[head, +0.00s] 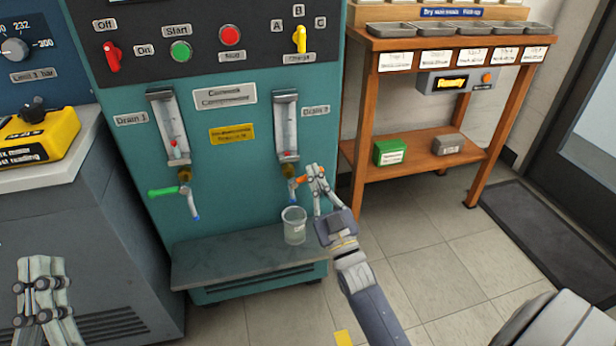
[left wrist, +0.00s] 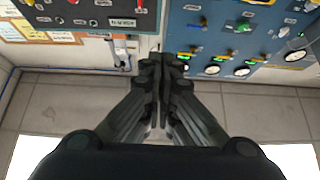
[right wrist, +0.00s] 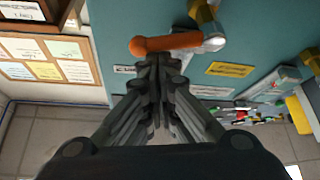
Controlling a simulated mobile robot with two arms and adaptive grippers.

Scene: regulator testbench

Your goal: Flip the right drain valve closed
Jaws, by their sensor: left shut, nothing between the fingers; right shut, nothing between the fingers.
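The right drain valve sits below the Drain 2 sight tube (head: 286,125). Its orange handle (head: 302,180) sticks out sideways to the right, partly hidden by my right gripper (head: 316,172). In the right wrist view the orange handle (right wrist: 168,43) lies across the picture, leading to a silver body and brass fitting (right wrist: 205,14). The tips of my right gripper (right wrist: 156,62) are shut, empty, and close beside the handle; I cannot tell whether they touch. My left gripper (head: 42,265) is shut and empty at lower left, far from the valve; it also shows in the left wrist view (left wrist: 163,62).
The left drain valve has a green handle (head: 163,191) pointing left. A clear beaker (head: 294,226) stands on the grey ledge (head: 215,268) under the right valve. A wooden shelf (head: 430,155) stands to the right.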

